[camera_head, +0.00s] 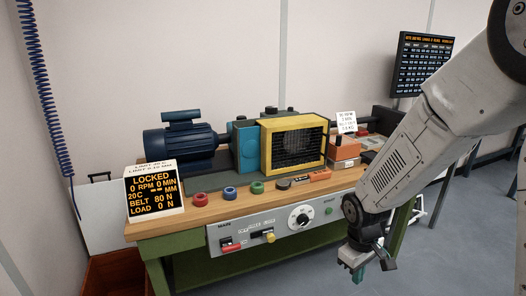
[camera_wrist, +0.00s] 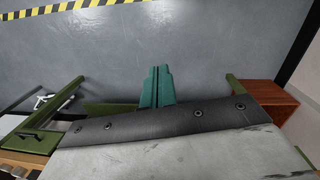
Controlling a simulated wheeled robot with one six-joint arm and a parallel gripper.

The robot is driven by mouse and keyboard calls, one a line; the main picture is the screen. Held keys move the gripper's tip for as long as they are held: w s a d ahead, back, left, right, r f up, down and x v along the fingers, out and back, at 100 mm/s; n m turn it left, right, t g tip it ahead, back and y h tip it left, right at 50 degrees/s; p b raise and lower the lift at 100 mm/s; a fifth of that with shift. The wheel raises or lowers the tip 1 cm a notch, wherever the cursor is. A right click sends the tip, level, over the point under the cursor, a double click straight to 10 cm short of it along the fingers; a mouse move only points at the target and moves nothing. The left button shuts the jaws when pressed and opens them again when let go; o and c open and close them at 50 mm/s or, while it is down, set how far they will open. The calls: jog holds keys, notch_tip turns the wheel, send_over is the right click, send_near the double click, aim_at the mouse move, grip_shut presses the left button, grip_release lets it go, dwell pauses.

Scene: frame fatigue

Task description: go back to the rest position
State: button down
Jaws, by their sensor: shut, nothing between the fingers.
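My gripper (camera_head: 359,272) hangs low at the right of the head view, in front of the bench's right part and apart from it. Its green fingers are together with nothing between them. In the wrist view the closed fingers (camera_wrist: 157,87) point at the grey floor. My arm comes down from the upper right and hides part of the bench's right end.
The wooden workbench (camera_head: 150,229) carries a blue motor (camera_head: 182,137), a yellow guard frame (camera_head: 265,145), a display reading LOCKED (camera_head: 155,190) and several colored rings. A control panel (camera_head: 270,229) is on its front. A black-yellow stripe (camera_wrist: 60,10) crosses the floor, which is clear under my gripper.

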jog(key=s+d+r+m, duration=0.1)
jog(key=s+r+m, duration=0.2)
jog(key=s+r, duration=0.8)
jog(key=s+d+r+m+t+y, duration=0.1)
jog(key=s+r+m, duration=0.2)
jog(key=s+r, duration=0.7)
jog(key=shift+s+d+r+t, duration=0.25)
jog(key=shift+s+r+t, duration=0.1)
jog(key=shift+r, duration=0.6)
